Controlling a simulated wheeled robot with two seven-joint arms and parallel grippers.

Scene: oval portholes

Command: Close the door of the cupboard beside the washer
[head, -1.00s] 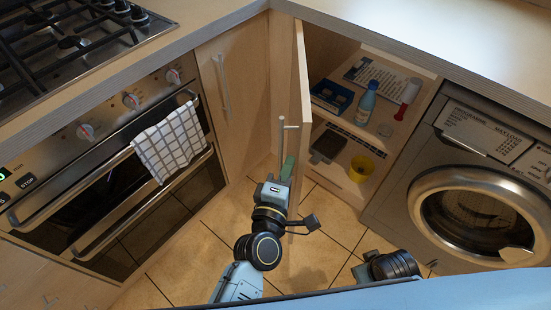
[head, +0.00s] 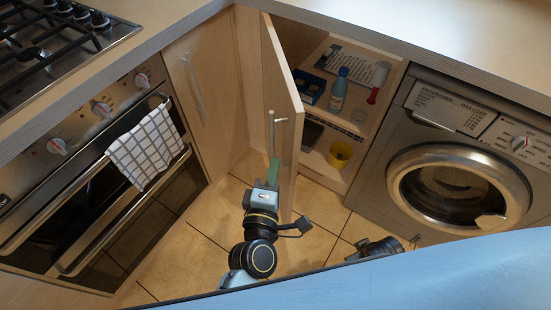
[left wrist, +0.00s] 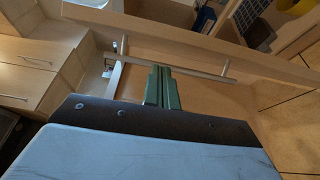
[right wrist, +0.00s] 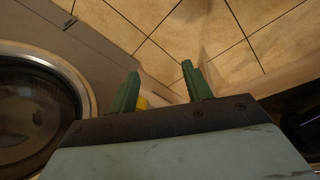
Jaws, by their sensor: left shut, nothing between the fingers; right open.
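The cupboard door (head: 288,90) is a pale wood panel standing partly open, left of the washer (head: 455,165). Its bar handle (head: 272,132) is on the side facing left; the bar also crosses the left wrist view (left wrist: 205,73). My left gripper (head: 273,172) is shut and empty, its green fingers at the door's outer face by the lower end of the handle. In the left wrist view its fingertips (left wrist: 162,72) are right at the bar; I cannot tell whether they touch. My right gripper (right wrist: 161,72) is open and empty, over the floor near the washer.
The cupboard (head: 350,115) holds a blue bottle (head: 338,90), a red-and-white bottle (head: 377,82), a dark blue box (head: 308,86) and a yellow cup (head: 340,154). The oven (head: 100,190) with a checked towel (head: 146,147) stands left. Tiled floor (head: 195,255) is free between.

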